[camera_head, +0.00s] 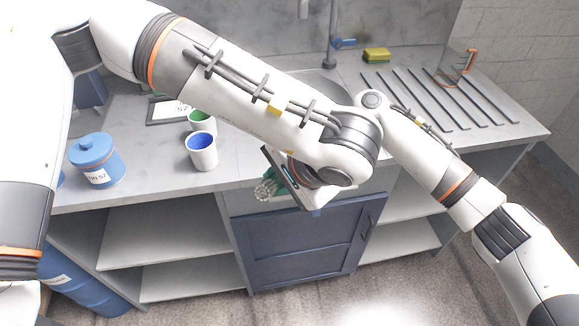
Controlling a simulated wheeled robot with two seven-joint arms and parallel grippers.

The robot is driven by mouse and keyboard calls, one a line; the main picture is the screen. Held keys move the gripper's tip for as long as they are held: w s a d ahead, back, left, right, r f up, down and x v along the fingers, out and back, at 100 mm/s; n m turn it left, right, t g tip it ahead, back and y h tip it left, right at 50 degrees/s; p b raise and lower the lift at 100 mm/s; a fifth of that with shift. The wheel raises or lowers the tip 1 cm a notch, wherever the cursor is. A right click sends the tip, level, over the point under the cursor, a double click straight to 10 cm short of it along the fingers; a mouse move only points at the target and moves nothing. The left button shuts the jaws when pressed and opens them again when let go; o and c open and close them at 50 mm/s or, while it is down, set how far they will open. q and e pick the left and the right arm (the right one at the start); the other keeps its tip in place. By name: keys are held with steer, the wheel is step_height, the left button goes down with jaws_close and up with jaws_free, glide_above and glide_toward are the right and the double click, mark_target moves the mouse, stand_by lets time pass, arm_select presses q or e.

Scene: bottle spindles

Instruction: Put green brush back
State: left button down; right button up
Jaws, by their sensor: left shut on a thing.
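The green brush (268,189), with pale bristles, is at my left gripper (279,178), in front of the counter's front edge. My left gripper is shut on the brush; the gripper body hides much of the brush and the fingertips. A white cup with a green inside (202,122) stands on the counter to the left of the gripper. A white cup with a blue inside (203,157) stands just in front of it. My right arm comes in from the right, and its gripper does not show.
A blue lidded jar (96,163) stands on the counter at the left. A framed label lies behind the cups. A sink with a tap (330,45), a yellow-green sponge (377,55) and a clear jug (456,68) are at the back. My left arm hides the counter's middle.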

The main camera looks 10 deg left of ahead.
arm_select(q)
steer(key=c, duration=1.1)
jaws_free()
steer(key=shift+c, duration=0.2)
